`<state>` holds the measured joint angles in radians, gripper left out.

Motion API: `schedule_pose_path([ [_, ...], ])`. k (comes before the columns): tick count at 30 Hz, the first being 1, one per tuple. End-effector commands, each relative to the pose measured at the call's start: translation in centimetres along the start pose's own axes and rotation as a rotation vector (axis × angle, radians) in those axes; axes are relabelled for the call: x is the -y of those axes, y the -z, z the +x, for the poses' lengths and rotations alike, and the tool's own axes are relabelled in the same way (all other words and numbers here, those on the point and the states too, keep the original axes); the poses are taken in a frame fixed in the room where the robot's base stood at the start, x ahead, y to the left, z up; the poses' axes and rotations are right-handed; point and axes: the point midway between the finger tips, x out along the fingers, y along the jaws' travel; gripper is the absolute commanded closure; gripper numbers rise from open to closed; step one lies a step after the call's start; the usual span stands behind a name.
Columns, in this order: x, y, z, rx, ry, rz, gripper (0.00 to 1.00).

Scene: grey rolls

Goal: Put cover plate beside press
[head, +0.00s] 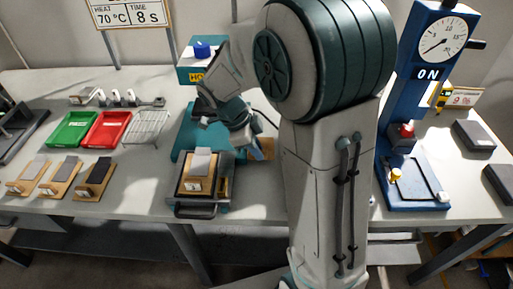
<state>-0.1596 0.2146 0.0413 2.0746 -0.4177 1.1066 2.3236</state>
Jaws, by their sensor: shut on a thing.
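My gripper (254,146) is at the right side of the teal press (188,143), its fingers pointing down and to the right. It is shut on a thin, pale blue-grey piece (257,151), which looks like the cover plate, seen nearly edge-on. The piece is over or against a tan square (267,147) on the table; I cannot tell whether they touch. The press has a blue-topped box marked "HO" (196,73) at its back. A wooden fixture with a grey piece (200,162) sits on its front tray. My arm hides part of this area.
Green (72,130) and red (108,130) trays and a wire rack (147,127) stand left. Several wooden fixtures (58,178) lie in front of them. A blue gauge machine marked "ON" (413,110) stands right. Bare table shows left of the press.

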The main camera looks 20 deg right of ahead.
Motion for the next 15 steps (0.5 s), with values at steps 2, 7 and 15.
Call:
schedule_pose_path([
  [2,0.01,0.03,-0.08,0.000,0.001,0.000,1.00],
  [7,0.00,-0.12,0.23,0.000,0.001,0.000,1.00],
  [15,-0.01,-0.41,0.84,0.001,0.001,-0.001,1.00],
])
